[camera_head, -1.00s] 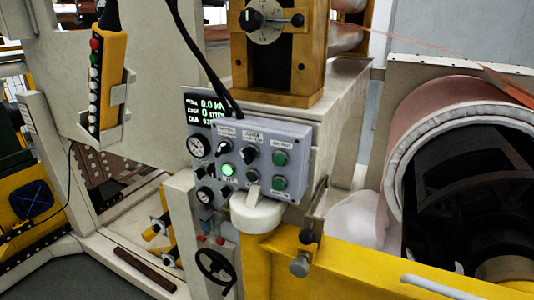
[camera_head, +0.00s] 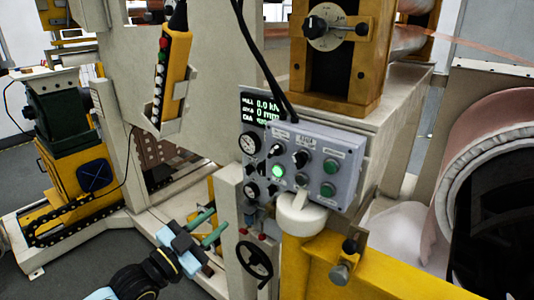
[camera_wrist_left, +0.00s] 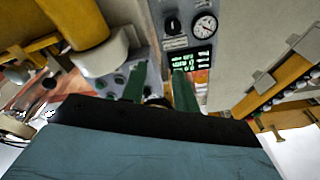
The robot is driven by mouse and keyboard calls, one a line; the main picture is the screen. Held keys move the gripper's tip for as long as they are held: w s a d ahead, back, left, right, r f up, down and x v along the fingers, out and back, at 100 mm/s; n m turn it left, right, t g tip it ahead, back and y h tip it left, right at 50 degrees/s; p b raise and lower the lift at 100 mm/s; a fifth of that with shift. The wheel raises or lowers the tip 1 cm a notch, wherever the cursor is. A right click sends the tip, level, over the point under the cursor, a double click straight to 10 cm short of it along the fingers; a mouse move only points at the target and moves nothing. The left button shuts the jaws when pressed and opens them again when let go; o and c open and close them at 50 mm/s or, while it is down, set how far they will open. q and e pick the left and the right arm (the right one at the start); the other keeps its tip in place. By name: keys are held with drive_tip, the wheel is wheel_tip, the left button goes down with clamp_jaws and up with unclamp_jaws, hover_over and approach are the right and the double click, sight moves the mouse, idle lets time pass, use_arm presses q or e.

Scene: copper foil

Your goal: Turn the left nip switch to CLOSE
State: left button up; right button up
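A grey control box (camera_head: 318,148) carries several black knobs. A black selector knob (camera_head: 275,150) is at its upper left and another knob (camera_head: 301,158) is to its right; the labels are too small to read, so I cannot tell which is the left nip switch. A lit green button (camera_head: 278,171) sits below them. My left gripper (camera_head: 215,228) is open and empty, left of and below the box, with its green fingers apart. In the left wrist view the fingers (camera_wrist_left: 158,82) are spread before the panel, with one black knob (camera_wrist_left: 172,25) beyond. My right gripper is not in view.
A dark display (camera_head: 262,107) and gauges (camera_head: 249,143) are left of the box. A white-capped yellow post (camera_head: 302,217) stands just below it. A black handwheel (camera_head: 254,259) is right of my left gripper. A yellow pendant (camera_head: 170,65) hangs upper left.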

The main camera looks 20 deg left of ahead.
sight(270, 155)
use_arm(q)
drive_tip(key=s+d+r+m+h, duration=0.3)
drive_tip(key=d+r+h, duration=0.1)
drive_tip(key=r, duration=0.7)
drive_tip(key=p+x, duration=0.2)
drive_tip(key=x, duration=1.1)
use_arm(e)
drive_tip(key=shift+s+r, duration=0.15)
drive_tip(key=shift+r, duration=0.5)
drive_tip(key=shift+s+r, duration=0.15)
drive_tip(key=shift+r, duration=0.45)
use_arm(q)
drive_tip(key=c, duration=0.6)
drive_tip(key=shift+p, duration=0.3)
